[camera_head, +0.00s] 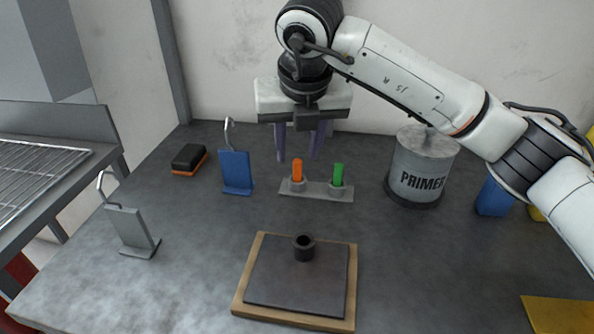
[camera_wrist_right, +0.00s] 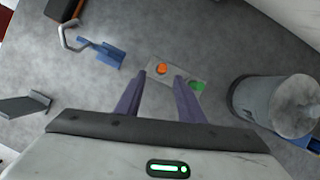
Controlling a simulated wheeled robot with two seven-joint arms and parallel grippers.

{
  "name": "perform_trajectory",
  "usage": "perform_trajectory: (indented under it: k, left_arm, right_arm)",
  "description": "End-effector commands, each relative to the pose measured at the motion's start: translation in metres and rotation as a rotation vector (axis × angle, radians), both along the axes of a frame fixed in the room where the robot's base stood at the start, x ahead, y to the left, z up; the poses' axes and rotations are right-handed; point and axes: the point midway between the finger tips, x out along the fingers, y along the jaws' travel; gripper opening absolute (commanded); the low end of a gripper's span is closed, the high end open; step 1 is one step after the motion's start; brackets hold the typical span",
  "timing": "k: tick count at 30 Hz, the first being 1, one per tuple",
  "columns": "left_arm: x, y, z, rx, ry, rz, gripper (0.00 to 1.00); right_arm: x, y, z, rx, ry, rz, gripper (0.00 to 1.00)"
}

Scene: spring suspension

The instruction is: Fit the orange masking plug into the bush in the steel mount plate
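The orange masking plug (camera_head: 297,170) stands upright in the left socket of a small grey holder (camera_head: 317,192); it also shows in the right wrist view (camera_wrist_right: 162,69). The steel mount plate (camera_head: 275,271) lies on a wooden board at the front middle of the table. Its dark round bush (camera_head: 304,247) stands up from the plate with an open top. My right gripper (camera_head: 298,158) hangs above and behind the holder, its purple fingers apart with nothing between them. In the right wrist view its fingertips (camera_wrist_right: 160,75) point toward the plug. My left gripper is in neither view.
A green plug (camera_head: 338,174) stands in the holder's right socket. A primer can (camera_head: 420,170) is to the right. A blue hook stand (camera_head: 236,171) and a black-orange block (camera_head: 188,158) are to the left; a grey hook stand (camera_head: 130,229) is further left.

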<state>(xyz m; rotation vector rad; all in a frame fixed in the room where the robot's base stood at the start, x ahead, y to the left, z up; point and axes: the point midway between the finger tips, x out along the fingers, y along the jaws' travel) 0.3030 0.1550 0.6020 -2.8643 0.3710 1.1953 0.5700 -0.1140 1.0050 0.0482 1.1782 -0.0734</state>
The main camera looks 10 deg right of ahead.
Motion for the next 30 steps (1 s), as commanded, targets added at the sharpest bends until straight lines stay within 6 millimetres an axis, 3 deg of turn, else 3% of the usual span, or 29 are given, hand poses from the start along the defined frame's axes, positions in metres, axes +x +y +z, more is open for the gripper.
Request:
perform_trajectory:
  k: [10, 19, 26, 30]
  left_arm:
    - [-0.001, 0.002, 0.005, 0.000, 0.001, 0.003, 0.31]
    - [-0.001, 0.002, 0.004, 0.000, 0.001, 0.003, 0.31]
    - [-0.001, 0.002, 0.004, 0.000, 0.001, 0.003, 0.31]
    - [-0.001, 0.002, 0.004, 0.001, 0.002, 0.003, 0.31]
  right_arm:
    - [0.021, -0.006, -0.041, -0.001, 0.001, 0.000, 0.35]
    - [0.023, -0.006, -0.046, 0.000, -0.001, 0.001, 0.35]
    - [0.023, -0.006, -0.046, 0.000, -0.001, 0.001, 0.00]
    - [0.023, -0.006, -0.045, 0.000, -0.001, 0.001, 0.00]
